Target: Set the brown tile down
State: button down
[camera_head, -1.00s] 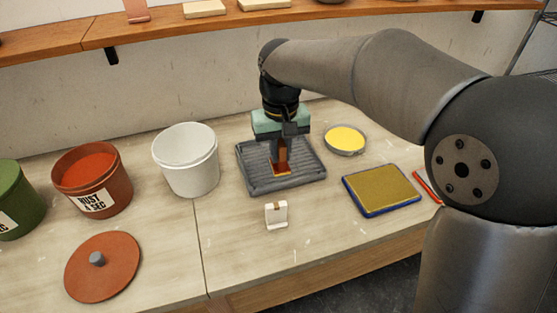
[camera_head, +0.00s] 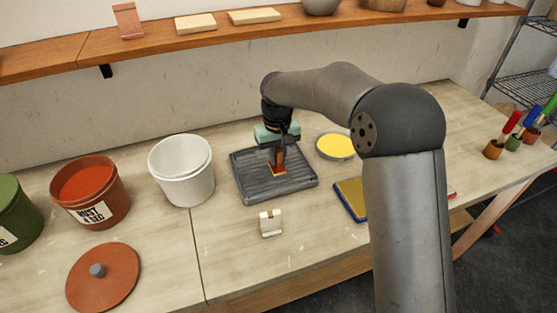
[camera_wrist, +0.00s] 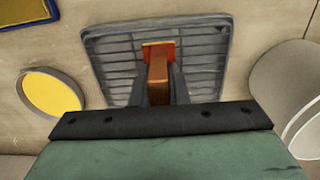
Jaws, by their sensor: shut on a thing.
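The brown tile (camera_head: 279,158) is upright between the fingers of my gripper (camera_head: 278,152), over the grey ribbed rack (camera_head: 244,188). Its lower end is a wider foot, orange-red with yellow in the head view. In the wrist view the tile (camera_wrist: 158,75) stands out between the two dark fingers (camera_wrist: 160,94), with its orange foot over the ribs of the rack (camera_wrist: 205,52). My gripper is shut on it. I cannot tell whether the foot touches the rack.
A white bucket (camera_head: 183,178) stands left of the rack, and a yellow-filled dish (camera_head: 336,146) right of it. A blue-edged yellow pad (camera_head: 349,198) is partly behind my arm.

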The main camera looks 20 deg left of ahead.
aim_at(279, 164)
jog(key=shift+w+f, duration=0.35)
jog(key=shift+f, duration=0.2)
jog(key=shift+f+p, duration=0.35)
jog(key=shift+f, duration=1.05)
jog(key=shift+f, duration=0.1)
jog(key=c, duration=1.4)
grip_release()
notch_tip(279, 164, up, 12)
jog(key=shift+r+b, duration=0.15)
jog(key=shift+b, duration=0.7)
jog(key=shift+d, duration=0.1)
